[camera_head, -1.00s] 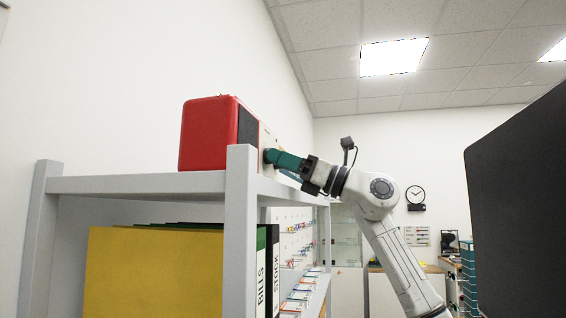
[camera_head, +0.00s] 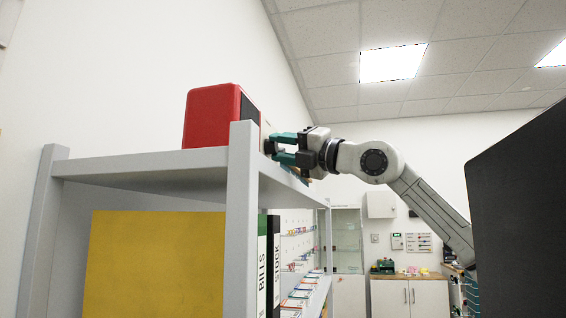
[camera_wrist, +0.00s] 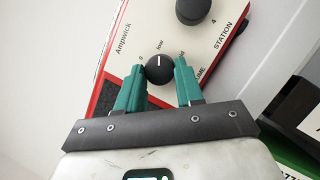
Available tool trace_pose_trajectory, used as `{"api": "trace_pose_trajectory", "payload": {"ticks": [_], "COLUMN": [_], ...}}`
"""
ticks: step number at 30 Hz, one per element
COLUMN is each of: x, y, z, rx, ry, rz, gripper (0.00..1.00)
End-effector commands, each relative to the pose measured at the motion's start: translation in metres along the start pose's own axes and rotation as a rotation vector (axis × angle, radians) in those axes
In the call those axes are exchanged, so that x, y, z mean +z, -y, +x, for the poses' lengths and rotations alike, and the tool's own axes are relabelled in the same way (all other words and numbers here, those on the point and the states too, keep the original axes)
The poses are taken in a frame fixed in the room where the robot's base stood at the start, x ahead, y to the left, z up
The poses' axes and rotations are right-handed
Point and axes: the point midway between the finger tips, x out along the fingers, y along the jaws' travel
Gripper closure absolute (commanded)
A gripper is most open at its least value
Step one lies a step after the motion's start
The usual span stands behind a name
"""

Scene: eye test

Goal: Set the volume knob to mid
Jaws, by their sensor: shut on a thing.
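The red radio (camera_head: 212,116) stands on top of the grey shelf, its pale front panel (camera_wrist: 150,20) facing my gripper. The volume knob (camera_wrist: 159,68) is a round black knob with a white pointer line, at the lower part of that panel in the wrist view. The pointer is turned towards the word "low". Another label to its right is partly hidden by a finger. My gripper (camera_wrist: 159,76) has one green finger on each side of the volume knob and is shut on it. In the head view my gripper (camera_head: 274,148) is at the radio's front; the knob is hidden there.
A larger black station knob (camera_wrist: 194,8) sits above the volume knob. The grey shelf (camera_head: 150,165) has a post near my gripper. Yellow and labelled binders (camera_head: 160,262) stand below. A dark panel (camera_head: 520,200) fills the right side.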

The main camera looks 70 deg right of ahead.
Motion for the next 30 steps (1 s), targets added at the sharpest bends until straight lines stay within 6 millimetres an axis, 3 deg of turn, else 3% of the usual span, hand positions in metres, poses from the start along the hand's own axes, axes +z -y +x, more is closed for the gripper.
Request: {"api": "trace_pose_trajectory", "payload": {"ticks": [30], "x": [0.003], "y": [-0.008], "z": [0.001], "rx": [-0.345], "ry": [0.048], "rz": [0.813], "gripper": [0.94]}}
